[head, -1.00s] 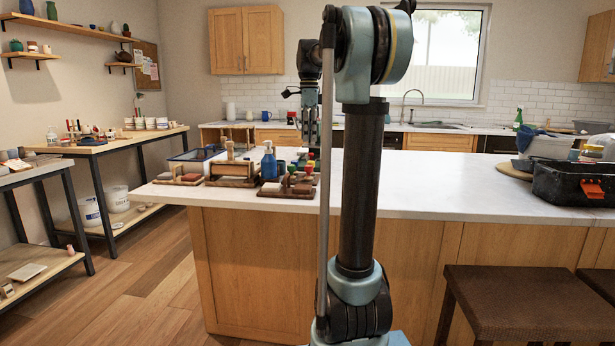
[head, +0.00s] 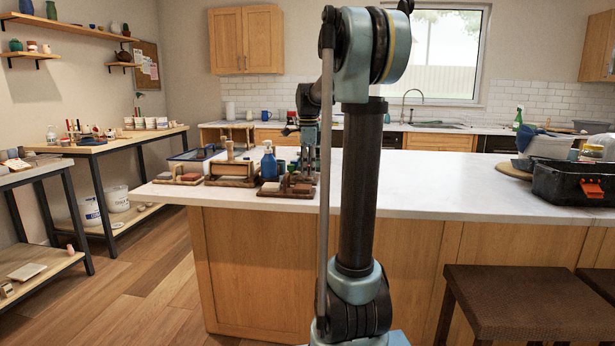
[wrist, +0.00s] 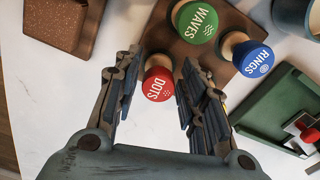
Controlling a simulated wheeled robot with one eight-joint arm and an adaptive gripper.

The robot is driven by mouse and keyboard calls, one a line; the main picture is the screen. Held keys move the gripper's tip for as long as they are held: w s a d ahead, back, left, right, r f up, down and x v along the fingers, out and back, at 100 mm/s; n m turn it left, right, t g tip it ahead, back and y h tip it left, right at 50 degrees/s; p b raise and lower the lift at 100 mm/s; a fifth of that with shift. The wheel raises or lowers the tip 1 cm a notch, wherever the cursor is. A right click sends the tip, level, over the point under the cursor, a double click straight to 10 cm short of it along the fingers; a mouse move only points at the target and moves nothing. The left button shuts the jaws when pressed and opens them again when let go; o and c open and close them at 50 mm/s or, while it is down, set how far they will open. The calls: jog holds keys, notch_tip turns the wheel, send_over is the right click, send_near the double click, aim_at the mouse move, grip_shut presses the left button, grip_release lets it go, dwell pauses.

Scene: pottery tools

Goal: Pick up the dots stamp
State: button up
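The dots stamp (wrist: 158,82) has a red round top lettered DOTS and shows in the wrist view. It stands at the near edge of a brown wooden board (wrist: 150,36). My gripper (wrist: 156,95) is open, with one finger on each side of the red top and a visible gap to each. In the head view my gripper (head: 307,165) is low over the stamps' end of the counter, and the stamps are hidden behind it.
The green WAVES stamp (wrist: 197,22) and blue RINGS stamp (wrist: 251,58) stand close beyond and to the right. A green tray (wrist: 272,115) is at right, and a brown block (wrist: 66,22) at upper left. A blue bottle (head: 269,165) stands left of my gripper.

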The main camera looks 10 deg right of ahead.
jog(key=shift+f, duration=0.7)
jog(key=shift+c, duration=0.3)
jog(key=c, duration=0.7)
jog(key=shift+r, duration=0.15)
